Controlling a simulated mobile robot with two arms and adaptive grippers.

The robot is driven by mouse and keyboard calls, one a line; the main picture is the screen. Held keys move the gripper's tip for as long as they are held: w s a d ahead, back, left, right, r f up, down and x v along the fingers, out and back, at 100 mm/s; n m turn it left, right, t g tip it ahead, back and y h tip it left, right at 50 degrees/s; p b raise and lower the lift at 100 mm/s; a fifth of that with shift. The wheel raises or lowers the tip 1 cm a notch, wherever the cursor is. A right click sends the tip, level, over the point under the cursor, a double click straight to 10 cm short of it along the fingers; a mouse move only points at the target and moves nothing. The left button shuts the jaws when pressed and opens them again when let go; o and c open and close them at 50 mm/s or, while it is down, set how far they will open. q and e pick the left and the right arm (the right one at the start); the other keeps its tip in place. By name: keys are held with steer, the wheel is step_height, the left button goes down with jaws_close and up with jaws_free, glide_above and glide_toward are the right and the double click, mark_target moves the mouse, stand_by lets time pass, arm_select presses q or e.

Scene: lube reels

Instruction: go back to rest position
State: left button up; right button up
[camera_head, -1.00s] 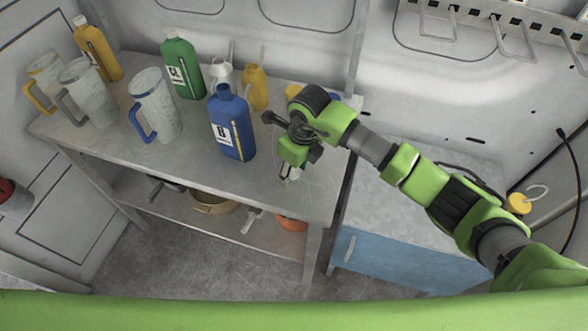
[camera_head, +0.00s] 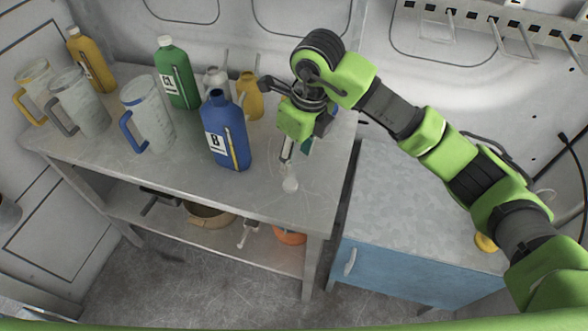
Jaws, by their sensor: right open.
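My right gripper (camera_head: 286,158) hangs over the right part of the metal table (camera_head: 200,185), fingers pointing down, open. My right arm reaches in from the lower right, over the blue cabinet. My left gripper is not in view.
A green bottle (camera_head: 178,78), yellow bottle (camera_head: 92,65), yellow can (camera_head: 250,98) and several clear jugs (camera_head: 147,115) stand on the table. A blue cabinet (camera_head: 400,262) is right of it. Hooks (camera_head: 505,42) stick out from the wall. The table's front right is mostly clear.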

steer(key=shift+s+r, duration=0.1)
steer(key=shift+r, duration=0.5)
